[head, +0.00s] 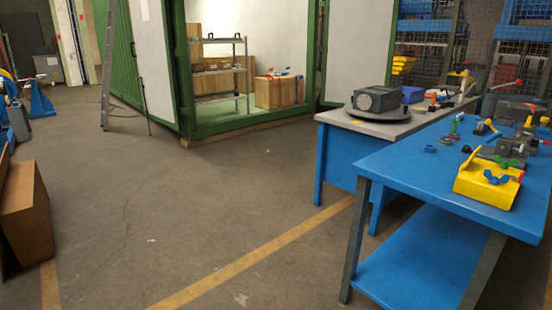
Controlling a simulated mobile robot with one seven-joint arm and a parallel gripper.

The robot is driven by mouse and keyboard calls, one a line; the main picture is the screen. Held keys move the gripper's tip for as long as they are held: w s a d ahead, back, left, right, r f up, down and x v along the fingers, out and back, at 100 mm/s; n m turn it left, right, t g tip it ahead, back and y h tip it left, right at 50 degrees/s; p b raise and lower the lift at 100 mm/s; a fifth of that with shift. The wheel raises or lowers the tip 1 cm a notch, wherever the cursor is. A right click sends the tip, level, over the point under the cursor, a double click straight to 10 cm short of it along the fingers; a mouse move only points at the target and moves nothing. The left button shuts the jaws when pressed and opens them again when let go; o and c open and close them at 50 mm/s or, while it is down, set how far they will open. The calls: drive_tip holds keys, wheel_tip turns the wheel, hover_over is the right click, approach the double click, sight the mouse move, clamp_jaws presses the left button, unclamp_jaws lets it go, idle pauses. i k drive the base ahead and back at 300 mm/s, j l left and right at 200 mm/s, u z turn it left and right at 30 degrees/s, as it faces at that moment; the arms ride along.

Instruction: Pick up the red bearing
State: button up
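I cannot make out a red bearing for certain. A red-tipped piece (517,83) shows further back on the right. Both are too small to tell what they are. A yellow tray (485,187) with blue and green winged pieces stands near the table's front right. My gripper is not in view.
Behind the blue table stands a second table with a grey top (345,124), bearing a dark grey block (376,99) on a round plate. Brown boxes (25,212) stand at the left. A ladder (109,65) leans by a green container (124,60). The floor between is clear.

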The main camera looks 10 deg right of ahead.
sight(454, 137)
drive_tip(key=i+j, duration=0.1)
drive_tip(key=i, duration=0.5)
drive_tip(key=i+j+z, duration=0.1)
drive_tip(key=i, duration=0.5)
drive_tip(key=i+j+z, duration=0.15)
drive_tip(key=i+z, duration=0.3)
drive_tip(key=i+j+z, duration=0.25)
drive_tip(key=z, duration=0.2)
drive_tip(key=i+j+z, duration=0.25)
drive_tip(key=j+z, duration=0.2)
drive_tip(key=i+j+z, duration=0.2)
drive_tip(key=j+z, duration=0.25)
drive_tip(key=i+j+z, duration=0.25)
drive_tip(key=j, duration=0.25)
drive_tip(key=j+z, duration=0.25)
drive_tip(key=j, duration=0.2)
